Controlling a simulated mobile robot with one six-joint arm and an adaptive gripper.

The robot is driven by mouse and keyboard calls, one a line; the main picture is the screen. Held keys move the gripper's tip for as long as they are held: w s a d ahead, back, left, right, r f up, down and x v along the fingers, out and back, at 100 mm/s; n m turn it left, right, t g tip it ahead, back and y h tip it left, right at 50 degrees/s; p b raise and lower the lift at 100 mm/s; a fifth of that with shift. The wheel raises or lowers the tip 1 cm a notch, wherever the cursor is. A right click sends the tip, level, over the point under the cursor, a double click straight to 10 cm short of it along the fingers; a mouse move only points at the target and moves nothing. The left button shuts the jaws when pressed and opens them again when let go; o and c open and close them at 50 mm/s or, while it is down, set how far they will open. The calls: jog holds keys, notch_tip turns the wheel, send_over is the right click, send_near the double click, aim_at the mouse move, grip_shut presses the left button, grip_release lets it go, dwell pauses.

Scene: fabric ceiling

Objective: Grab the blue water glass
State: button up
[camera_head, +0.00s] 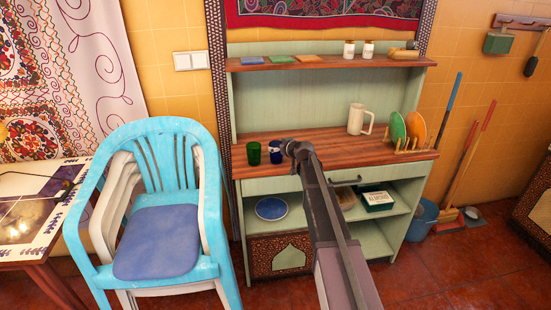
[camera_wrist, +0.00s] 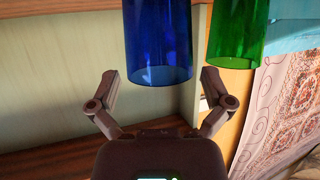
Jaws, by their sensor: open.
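The blue water glass (camera_head: 276,153) stands on the wooden counter of the green hutch, just left of my gripper (camera_head: 288,148) in the head view. In the wrist view the blue glass (camera_wrist: 158,42) is clear and looks large, ahead of my gripper (camera_wrist: 161,78). The two fingers are spread wide, one on each side of the glass's near end in the picture. I see no finger touching it. Nothing is held. A green glass (camera_head: 254,153) stands close to the left of the blue one; it is on the right in the wrist view (camera_wrist: 238,35).
A white pitcher (camera_head: 358,119) and a rack with a green plate (camera_head: 397,127) and an orange plate (camera_head: 415,128) stand farther right on the counter. A shelf (camera_head: 330,63) with jars runs above. A turquoise chair (camera_head: 216,225) stands at the left.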

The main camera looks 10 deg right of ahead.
jog(key=shift+b+x, duration=0.3)
jog(key=shift+x, duration=0.95)
jog(key=c, duration=1)
